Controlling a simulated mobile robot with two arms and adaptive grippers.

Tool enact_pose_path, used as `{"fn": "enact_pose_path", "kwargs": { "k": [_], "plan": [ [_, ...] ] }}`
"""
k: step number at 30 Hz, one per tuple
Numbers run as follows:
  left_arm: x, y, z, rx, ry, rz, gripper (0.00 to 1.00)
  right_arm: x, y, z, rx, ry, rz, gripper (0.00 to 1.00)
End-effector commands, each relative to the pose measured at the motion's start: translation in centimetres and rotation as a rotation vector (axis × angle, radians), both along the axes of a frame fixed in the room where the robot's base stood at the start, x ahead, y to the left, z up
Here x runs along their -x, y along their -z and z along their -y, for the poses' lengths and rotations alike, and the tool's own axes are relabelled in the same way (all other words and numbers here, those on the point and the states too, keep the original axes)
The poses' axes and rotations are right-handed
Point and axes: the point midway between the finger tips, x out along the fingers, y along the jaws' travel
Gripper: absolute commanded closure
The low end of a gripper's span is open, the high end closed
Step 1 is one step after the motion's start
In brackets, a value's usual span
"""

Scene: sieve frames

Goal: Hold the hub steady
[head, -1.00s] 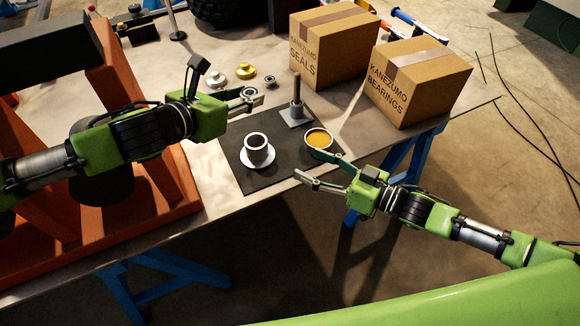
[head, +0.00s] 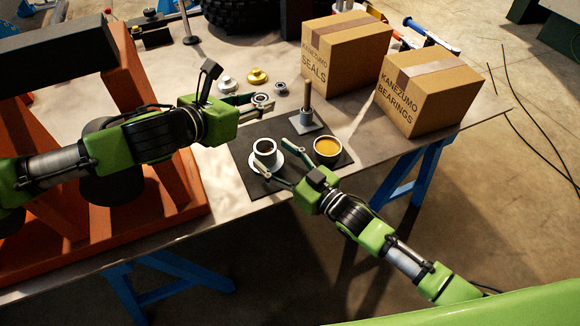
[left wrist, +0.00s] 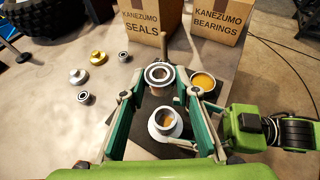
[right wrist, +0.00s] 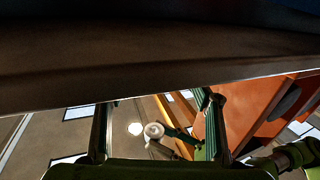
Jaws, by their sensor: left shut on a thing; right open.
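The hub (head: 265,148), a grey cup-like part on a pale round flange, stands upright on the dark mat (head: 248,183). It also shows in the left wrist view (left wrist: 166,117). My right gripper (head: 259,156) is open at the hub, with a finger on either side in the head view; I cannot tell whether they touch it. My left gripper (head: 258,103) is shut on a ring bearing (left wrist: 160,74) and holds it above the mat, behind the hub in the head view. The right wrist view is mostly filled by a dark surface and does not show contact clearly.
A bowl of amber grease (head: 327,148) and a grey block with an upright post (head: 305,118) stand on the mat. Two cartons (head: 345,55) (head: 430,92) stand at the back right. Small rings (head: 257,77) lie behind. An orange frame (head: 150,130) is at left.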

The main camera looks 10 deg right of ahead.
Motion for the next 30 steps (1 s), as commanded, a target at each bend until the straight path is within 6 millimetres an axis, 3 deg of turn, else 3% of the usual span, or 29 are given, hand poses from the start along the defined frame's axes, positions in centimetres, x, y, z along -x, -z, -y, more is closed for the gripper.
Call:
{"fn": "enact_pose_path", "kwargs": {
  "k": [7, 19, 20, 26, 30],
  "plan": [
    [0.0, -0.1, 0.0, 0.000, 0.000, 0.001, 0.96, -2.7, -0.1, -2.1, -0.001, 0.000, 0.001, 0.41],
    [0.0, -0.1, 0.0, 0.000, 0.000, 0.001, 0.96, -3.2, 0.0, -2.6, 0.000, -0.001, 0.000, 0.41],
    [0.0, -0.1, 0.0, 0.000, 0.000, 0.001, 0.96, -3.2, 0.0, -2.6, 0.000, -0.001, 0.000, 0.44],
    [0.0, -0.1, 0.0, 0.000, 0.000, 0.001, 0.96, -3.2, 0.0, -2.5, 0.000, -0.001, 0.000, 0.95],
    [0.0, -0.1, 0.0, 0.000, 0.000, 0.001, 0.96, -3.2, 0.0, -2.5, 0.000, -0.001, 0.000, 0.98]
  ]
}}
